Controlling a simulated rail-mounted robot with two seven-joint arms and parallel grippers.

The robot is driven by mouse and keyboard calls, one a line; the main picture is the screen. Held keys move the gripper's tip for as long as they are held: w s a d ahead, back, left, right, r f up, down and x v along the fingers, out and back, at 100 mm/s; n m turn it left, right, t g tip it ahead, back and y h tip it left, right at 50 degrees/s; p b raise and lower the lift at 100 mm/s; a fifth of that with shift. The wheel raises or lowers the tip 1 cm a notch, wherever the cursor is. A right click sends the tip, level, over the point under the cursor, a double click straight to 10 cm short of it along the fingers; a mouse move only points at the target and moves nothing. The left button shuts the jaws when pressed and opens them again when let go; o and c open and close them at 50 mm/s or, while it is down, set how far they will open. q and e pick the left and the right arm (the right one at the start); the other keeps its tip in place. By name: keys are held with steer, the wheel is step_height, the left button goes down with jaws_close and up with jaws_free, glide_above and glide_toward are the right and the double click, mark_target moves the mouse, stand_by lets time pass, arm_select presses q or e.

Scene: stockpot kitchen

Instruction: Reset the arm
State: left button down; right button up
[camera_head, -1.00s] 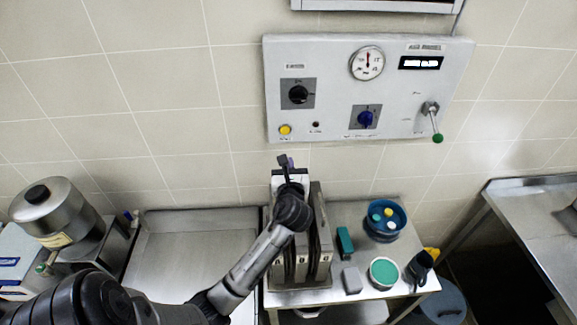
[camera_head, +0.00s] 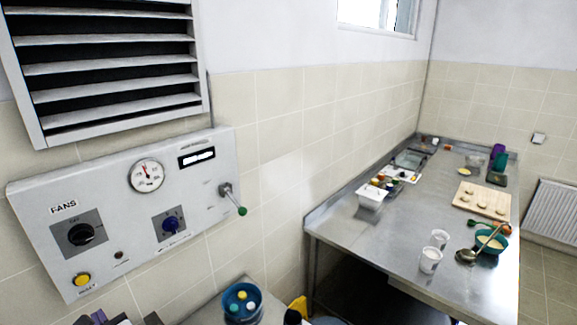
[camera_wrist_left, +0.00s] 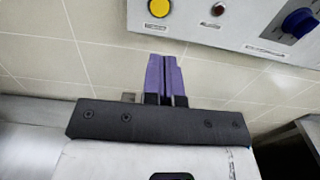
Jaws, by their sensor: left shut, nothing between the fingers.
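Most of the left arm is out of the head view. My right gripper is in neither view.
The panel carries a lever with a green knob (camera_head: 242,211). A blue bowl (camera_head: 241,302) with small coloured items stands below. A steel table (camera_head: 400,245) at right holds white cups (camera_head: 430,261), a teal bowl (camera_head: 492,240) with a ladle, and a wooden board (camera_head: 482,200).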

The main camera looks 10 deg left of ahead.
arm_select(q)
steer(key=s+d+f+n+h+p, duration=0.1)
steer(key=s+d+f+n+h, duration=0.15)
steer(key=d+n+h, duration=0.7)
steer(key=s+d+f+n+h, duration=0.25)
steer(key=d+n, duration=0.45)
steer(key=n, duration=0.8)
steer(key=s+d+f+m+g+h+p, duration=0.1)
steer(key=s+d+f, duration=0.4)
steer(key=s, duration=0.5)
steer(key=s+d+f+m+g+h+p, duration=0.1)
steer(key=s+d+f+g+h+p, duration=0.1)
steer(key=s, duration=0.8)
steer(key=d+f+g+h, duration=0.1)
steer(key=d+f+g, duration=0.1)
steer(key=d+f, duration=0.1)
steer(key=shift+s+d+f+m+p, duration=0.2)
steer(key=shift+d+f+m+p, duration=0.15)
steer(key=shift+d, duration=0.25)
